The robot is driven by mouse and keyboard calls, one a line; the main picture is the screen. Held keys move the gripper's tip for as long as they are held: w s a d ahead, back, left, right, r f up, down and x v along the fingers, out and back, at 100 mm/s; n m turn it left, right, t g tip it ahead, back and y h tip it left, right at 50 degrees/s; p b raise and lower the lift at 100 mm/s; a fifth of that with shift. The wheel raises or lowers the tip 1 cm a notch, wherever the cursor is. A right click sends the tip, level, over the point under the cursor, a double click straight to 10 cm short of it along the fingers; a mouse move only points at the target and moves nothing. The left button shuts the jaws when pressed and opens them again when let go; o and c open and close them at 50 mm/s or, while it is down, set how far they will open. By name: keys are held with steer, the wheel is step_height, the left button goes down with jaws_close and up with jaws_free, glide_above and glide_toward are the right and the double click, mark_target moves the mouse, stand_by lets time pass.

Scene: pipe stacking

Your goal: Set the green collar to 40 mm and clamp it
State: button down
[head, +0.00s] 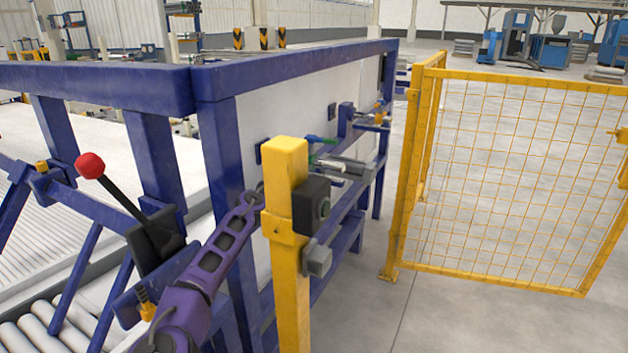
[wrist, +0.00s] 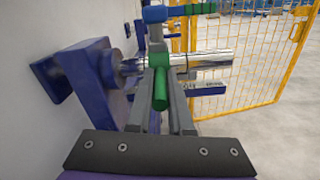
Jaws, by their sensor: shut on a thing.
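The green collar (wrist: 159,61) sits around a shiny steel bar (wrist: 212,66) in the wrist view. Its green handle (wrist: 160,92) points back toward me. My gripper (wrist: 164,88) has its two grey fingers on either side of this handle and is shut on it. A small green part (head: 319,140) shows by the bar in the head view, just right of the yellow post. That post hides my gripper there. I cannot read any millimetre marks, nor tell whether the collar is clamped.
A yellow post (head: 286,240) with a black box stands close beside my arm. A blue frame with a white panel (head: 290,95) runs along the left. A blue handle (wrist: 155,14) lies beyond the collar. Yellow mesh fencing (head: 520,180) stands right; floor (head: 440,320) is clear.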

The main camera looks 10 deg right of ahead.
steer(key=shift+w+a, duration=0.25)
steer(key=shift+a, duration=0.1)
steer(key=c, duration=0.8)
jaws_free()
steer(key=shift+c, duration=0.2)
steer(key=v, duration=1.7)
steer(key=shift+s, duration=0.2)
steer(key=shift+a, duration=0.1)
